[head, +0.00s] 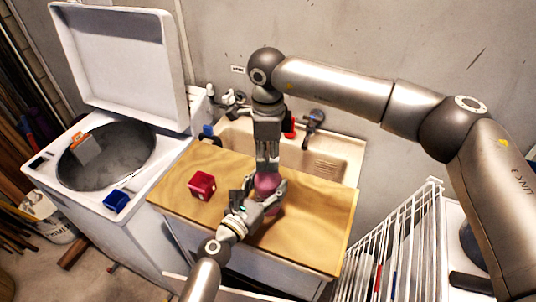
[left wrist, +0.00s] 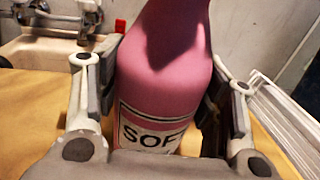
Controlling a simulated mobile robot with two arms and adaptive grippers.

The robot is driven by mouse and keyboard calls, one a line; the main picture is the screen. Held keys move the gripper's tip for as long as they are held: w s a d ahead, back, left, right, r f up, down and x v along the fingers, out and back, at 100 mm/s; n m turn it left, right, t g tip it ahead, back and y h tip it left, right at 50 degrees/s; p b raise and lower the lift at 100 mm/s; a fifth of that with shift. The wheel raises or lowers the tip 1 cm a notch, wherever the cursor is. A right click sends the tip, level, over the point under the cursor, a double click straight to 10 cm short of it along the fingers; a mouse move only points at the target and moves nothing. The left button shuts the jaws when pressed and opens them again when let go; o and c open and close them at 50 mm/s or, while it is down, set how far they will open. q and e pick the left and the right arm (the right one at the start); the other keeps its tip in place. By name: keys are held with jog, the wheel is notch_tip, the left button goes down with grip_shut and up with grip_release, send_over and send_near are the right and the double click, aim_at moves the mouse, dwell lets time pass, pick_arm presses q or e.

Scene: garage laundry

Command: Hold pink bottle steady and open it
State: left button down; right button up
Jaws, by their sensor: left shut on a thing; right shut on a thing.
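The pink bottle (head: 268,184) stands upright on the wooden board (head: 310,220). In the left wrist view the bottle (left wrist: 165,75) fills the middle, with a white label reading "SOF". My left gripper (head: 262,198) comes in low from the front and is shut around the bottle's body; its fingers (left wrist: 158,85) lie on both sides in the left wrist view. My right gripper (head: 268,166) points straight down from above and is shut on the bottle's top. The cap is hidden by its fingers and is out of frame in the left wrist view.
A red box (head: 202,185) sits on the board to the left of the bottle. Behind is a sink (head: 325,165) with taps. An open top-loading washer (head: 60,190) stands at left, and a white wire rack (head: 400,240) at right. The board's right part is clear.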

jog(key=n, duration=0.5)
jog(key=shift+w, duration=0.1)
jog(key=n, duration=0.5)
jog(key=shift+r, duration=0.1)
jog(key=n, duration=0.4)
jog(key=shift+n, duration=0.4)
jog(key=n, duration=0.3)
jog(key=shift+n, duration=0.4)
jog(key=shift+r, duration=0.2)
jog(key=shift+r, duration=0.95)
